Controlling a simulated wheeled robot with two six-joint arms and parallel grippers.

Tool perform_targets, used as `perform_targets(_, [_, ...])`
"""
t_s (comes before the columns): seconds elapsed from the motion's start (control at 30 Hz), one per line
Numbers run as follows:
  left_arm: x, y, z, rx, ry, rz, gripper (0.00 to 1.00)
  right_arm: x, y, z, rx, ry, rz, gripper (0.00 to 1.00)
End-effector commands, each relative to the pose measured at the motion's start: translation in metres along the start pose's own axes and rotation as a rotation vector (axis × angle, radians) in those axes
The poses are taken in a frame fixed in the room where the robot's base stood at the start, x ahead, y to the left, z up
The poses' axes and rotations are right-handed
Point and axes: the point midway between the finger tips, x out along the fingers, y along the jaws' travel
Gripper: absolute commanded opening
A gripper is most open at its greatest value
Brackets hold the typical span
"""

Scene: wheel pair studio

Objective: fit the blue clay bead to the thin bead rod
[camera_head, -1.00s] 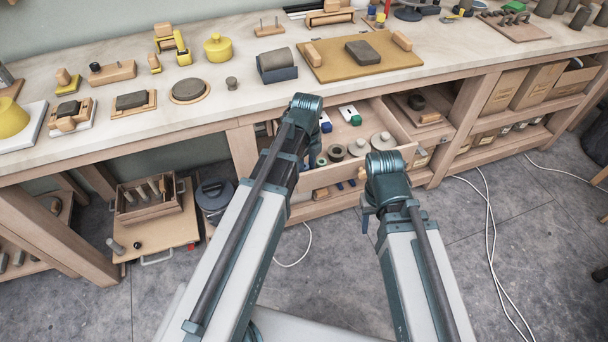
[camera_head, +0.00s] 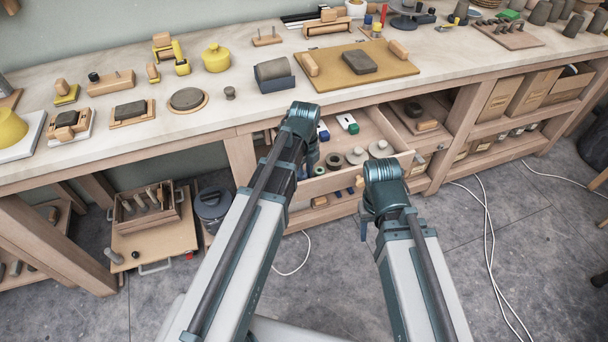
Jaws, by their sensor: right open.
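A small blue piece (camera_head: 323,131) lies in the open drawer, just right of my left arm's end; it may be the blue clay bead, but it is too small to be sure. A wooden stand with two thin upright pegs (camera_head: 266,38) is at the back of the bench; I cannot tell whether it is the thin bead rod. My right gripper (camera_head: 364,217) hangs below the right arm's end in front of the drawer; it is open, with its fingertips mostly hidden. My left gripper is largely hidden behind its own arm, over the drawer's left part.
The open drawer (camera_head: 400,162) juts from the bench and also holds a green-ended piece (camera_head: 347,123) and grey discs (camera_head: 380,148). A tan board (camera_head: 386,73) with a grey slab lies above it. A yellow pot (camera_head: 216,58) stands left.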

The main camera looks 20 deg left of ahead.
Motion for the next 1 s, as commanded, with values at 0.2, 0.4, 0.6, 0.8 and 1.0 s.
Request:
perform_targets(0.2, [-0.027, 0.000, 0.000, 0.000, 0.000, 0.000, 0.00, -0.027, 0.003, 0.002, 0.000, 0.000, 0.000, 0.50])
perform_targets(0.4, [-0.059, 0.000, 0.000, 0.000, 0.000, 0.000, 0.00, -0.058, 0.006, 0.003, 0.001, 0.000, 0.000, 0.50])
perform_targets(0.6, [-0.087, 0.000, 0.000, 0.000, 0.000, 0.000, 0.00, -0.087, 0.008, 0.005, 0.001, 0.000, 0.000, 0.50])
perform_targets(0.8, [-0.097, 0.000, 0.000, 0.000, 0.000, 0.000, 0.00, -0.096, 0.009, 0.006, 0.001, 0.000, 0.000, 0.50])
perform_targets(1.0, [-0.095, 0.000, 0.000, 0.000, 0.000, 0.000, 0.00, -0.095, 0.009, 0.006, 0.001, 0.000, 0.000, 0.50])
